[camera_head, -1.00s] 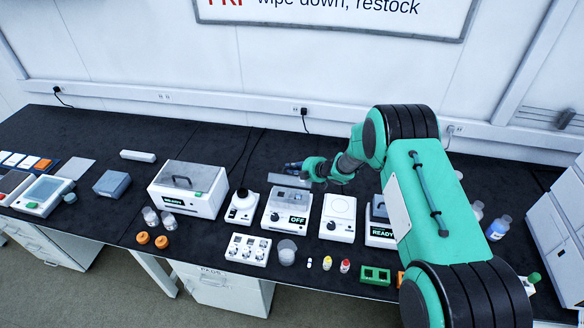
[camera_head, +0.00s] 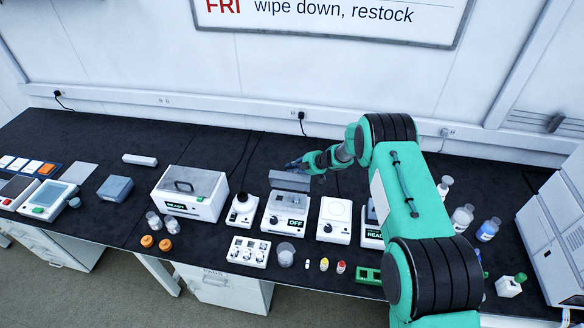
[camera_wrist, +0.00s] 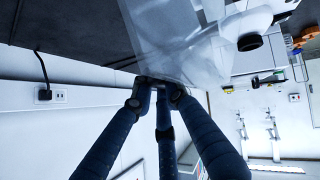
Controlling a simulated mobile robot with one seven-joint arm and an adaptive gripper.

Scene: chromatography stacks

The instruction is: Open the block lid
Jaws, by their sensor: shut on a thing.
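The block heater-like device (camera_head: 285,224) with a display reading OFF stands mid-bench. Its translucent grey lid (camera_head: 290,181) is raised, standing tilted up at the back of the device. My gripper (camera_head: 298,165) is at the lid's upper edge, shut on it. In the wrist view, the dark blue fingers (camera_wrist: 160,82) meet at the edge of the see-through lid (camera_wrist: 160,35). The exact contact is partly hidden by the fingers.
A white READY box (camera_head: 188,195) with a handled lid stands to the left. A round-topped white device (camera_head: 334,220) stands close on the right. Bottles (camera_head: 462,217) stand at the right.

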